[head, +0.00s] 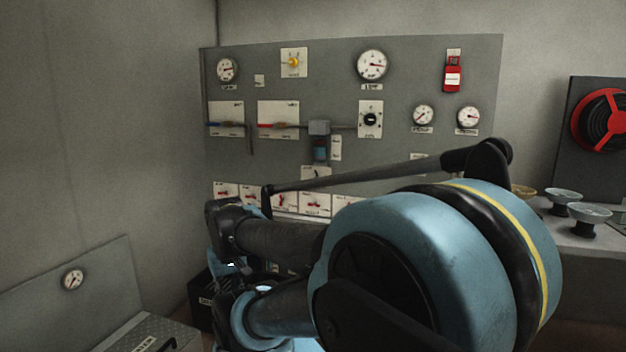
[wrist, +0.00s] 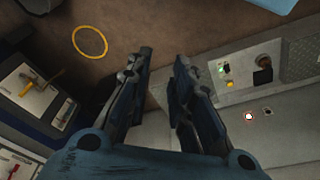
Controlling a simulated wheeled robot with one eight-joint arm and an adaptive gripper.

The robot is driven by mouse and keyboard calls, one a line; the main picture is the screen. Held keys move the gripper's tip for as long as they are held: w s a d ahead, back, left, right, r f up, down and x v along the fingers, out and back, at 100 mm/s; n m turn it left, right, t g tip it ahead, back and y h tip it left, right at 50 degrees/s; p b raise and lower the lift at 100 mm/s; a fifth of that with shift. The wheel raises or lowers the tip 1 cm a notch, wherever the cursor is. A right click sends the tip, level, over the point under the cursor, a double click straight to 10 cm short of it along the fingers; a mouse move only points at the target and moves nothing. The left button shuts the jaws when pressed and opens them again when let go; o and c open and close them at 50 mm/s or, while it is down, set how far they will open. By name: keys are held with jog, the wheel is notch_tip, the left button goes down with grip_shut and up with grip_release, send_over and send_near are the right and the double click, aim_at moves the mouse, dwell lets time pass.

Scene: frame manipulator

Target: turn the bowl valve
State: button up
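I cannot tell for certain which part is the bowl valve. On the grey wall panel (head: 285,85) in the head view, a small block with a dark bluish bowl (head: 320,148) hangs on a pipe. A red lever (head: 280,126) and a blue lever (head: 222,124) sit to its left. My gripper (wrist: 162,55) shows in the wrist view with its two fingers apart and nothing between them. It hangs over brown floor and a grey console, touching neither as far as I can see. In the head view, my arm covers the lower panel and I cannot make out the fingers.
Several dish-topped stands, one pale (head: 589,211), are on a grey bench at right. A red-rimmed wheel (head: 602,118) stands behind them. In the wrist view, a yellow ring (wrist: 90,41) is on the floor, lever boxes (wrist: 30,85) at left, a console with lights (wrist: 240,75) at right.

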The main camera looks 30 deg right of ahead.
jog(key=w+d+r+n+t+h, duration=0.1)
jog(key=w+d+r+n+h, duration=0.35)
jog(key=w+d, duration=0.5)
jog(key=w+d+r+n+t+h, duration=0.2)
jog(key=w+d+r+n+h, duration=0.3)
jog(key=w+d, duration=0.45)
jog(key=w+d+r+n+t+h, duration=0.1)
jog(key=w+d+r+n+h, duration=0.2)
jog(key=w+d+r+n, duration=0.55)
jog(key=w+d+n+t+h, duration=0.1)
jog(key=w+d, duration=0.3)
jog(key=d, duration=0.4)
jog(key=w+d+f+n+h, duration=0.1)
jog(key=w+d+n, duration=0.1)
jog(key=w+d, duration=0.3)
jog(key=w+d+f+n+t+h, duration=0.1)
jog(key=w+d, duration=0.4)
jog(key=d, duration=0.6)
jog(key=shift+d+f+n+t, duration=0.2)
jog(key=shift+d+n+t, duration=0.15)
jog(key=shift+n, duration=0.45)
jog(key=shift+d, duration=0.1)
grip_shut()
